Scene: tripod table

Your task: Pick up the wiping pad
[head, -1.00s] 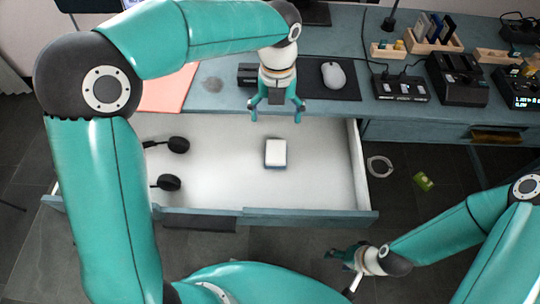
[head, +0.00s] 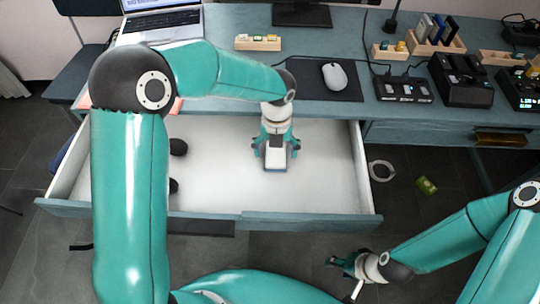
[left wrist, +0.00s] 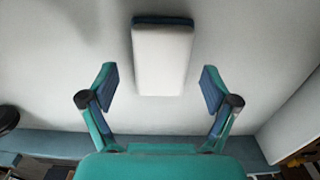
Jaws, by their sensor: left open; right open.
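The wiping pad (head: 275,166), a white block with a blue layer, lies on the white floor of the open drawer (head: 325,185). In the left wrist view the pad (left wrist: 162,60) is ahead of the fingertips and centred between them. My left gripper (head: 276,152) is in the drawer, open, with a finger on either side of the pad's far part in the head view. In the left wrist view the open fingers (left wrist: 160,85) do not touch the pad. My right gripper (head: 343,262) is open and empty, in front of the drawer on the right.
The drawer's front panel (head: 310,222) and side walls rise around the pad. Dark headphones (head: 177,147) lie in the drawer's left part, partly behind my arm. A mouse (head: 334,76) and a laptop (head: 160,22) are on the desk. The drawer's right part is clear.

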